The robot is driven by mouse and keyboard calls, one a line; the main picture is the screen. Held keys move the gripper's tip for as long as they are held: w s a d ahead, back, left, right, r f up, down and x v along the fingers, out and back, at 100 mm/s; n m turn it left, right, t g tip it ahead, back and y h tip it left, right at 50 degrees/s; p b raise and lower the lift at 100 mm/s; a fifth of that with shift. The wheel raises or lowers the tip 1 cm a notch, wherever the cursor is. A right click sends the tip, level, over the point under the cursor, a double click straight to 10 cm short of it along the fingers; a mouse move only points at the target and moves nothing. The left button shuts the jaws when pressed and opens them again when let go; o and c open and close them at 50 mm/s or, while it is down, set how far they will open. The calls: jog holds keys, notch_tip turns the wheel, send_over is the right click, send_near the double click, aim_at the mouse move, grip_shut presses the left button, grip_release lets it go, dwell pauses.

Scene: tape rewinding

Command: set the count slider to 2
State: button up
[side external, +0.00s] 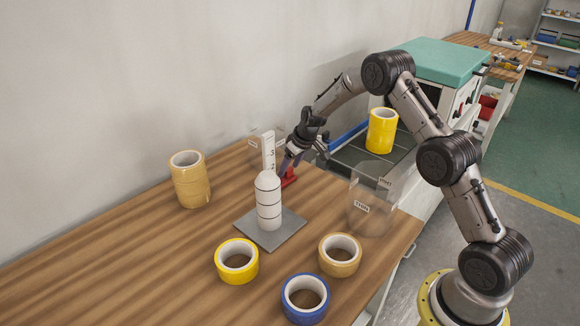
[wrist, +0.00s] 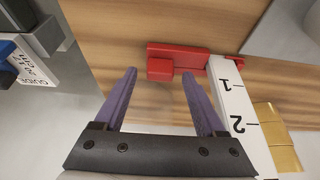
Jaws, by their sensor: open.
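The count slider is a red piece (side external: 288,178) with a small block-shaped knob (wrist: 160,69). It sits at the low end of a white upright scale (side external: 268,153), below the mark 1. The scale (wrist: 232,105) shows the marks 1 and 2 in the wrist view. My gripper (wrist: 159,75) is open, with the knob appearing between its two purple fingertips. Whether the fingers reach around the knob or stop short of it I cannot tell. In the side view my gripper (side external: 291,157) is just above the red slider, beside the scale.
A white spindle (side external: 268,205) on a grey plate (side external: 284,238) stands in front of the scale. Tan rolls (side external: 190,190) are stacked at left. Yellow (side external: 219,267), blue (side external: 288,308) and tan (side external: 340,269) rolls lie in front. A clear bin (side external: 373,222) stands at right.

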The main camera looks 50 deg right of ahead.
grip_shut()
dwell(0.4)
dwell(1.1)
